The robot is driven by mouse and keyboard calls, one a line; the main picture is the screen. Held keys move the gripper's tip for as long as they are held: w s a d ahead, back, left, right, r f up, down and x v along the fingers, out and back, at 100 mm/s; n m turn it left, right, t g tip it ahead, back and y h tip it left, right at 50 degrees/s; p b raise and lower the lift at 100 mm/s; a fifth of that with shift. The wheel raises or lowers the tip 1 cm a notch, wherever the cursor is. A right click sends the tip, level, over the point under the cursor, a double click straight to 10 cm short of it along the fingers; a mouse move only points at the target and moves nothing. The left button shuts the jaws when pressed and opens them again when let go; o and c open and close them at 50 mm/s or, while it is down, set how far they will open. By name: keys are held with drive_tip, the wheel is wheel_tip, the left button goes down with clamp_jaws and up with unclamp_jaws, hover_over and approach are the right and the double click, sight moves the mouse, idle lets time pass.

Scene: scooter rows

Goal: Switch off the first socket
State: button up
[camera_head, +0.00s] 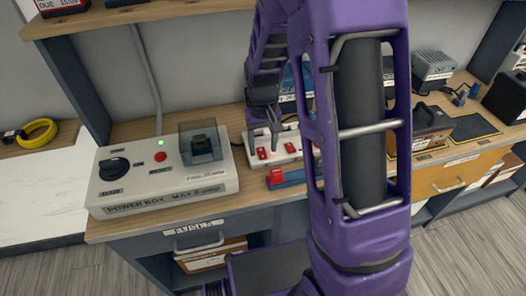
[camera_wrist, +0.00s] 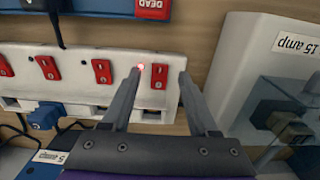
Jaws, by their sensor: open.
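A white power strip (camera_head: 282,142) with red rocker switches lies on the bench, right of the power box. It crosses the wrist view (camera_wrist: 75,88). The end red switch (camera_wrist: 159,75), nearest the power box, sits between my fingertips in the wrist view. A small lit lamp (camera_wrist: 141,67) glows beside this switch, at the left fingertip. My gripper (camera_wrist: 160,74) is open and empty, pointing at the strip; it also shows in the head view (camera_head: 262,143). Whether the fingertips touch the strip I cannot tell. My arm hides the strip's far end in the head view.
A grey power box (camera_head: 165,187) with a black knob and a clear cover stands close beside the strip. A blue plug (camera_wrist: 45,116) is at the strip's edge. A blue-and-red block (camera_head: 290,177) lies in front. A black device (camera_head: 427,128) stands further right.

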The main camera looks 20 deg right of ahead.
drive_tip(key=shift+f, duration=1)
clamp_jaws()
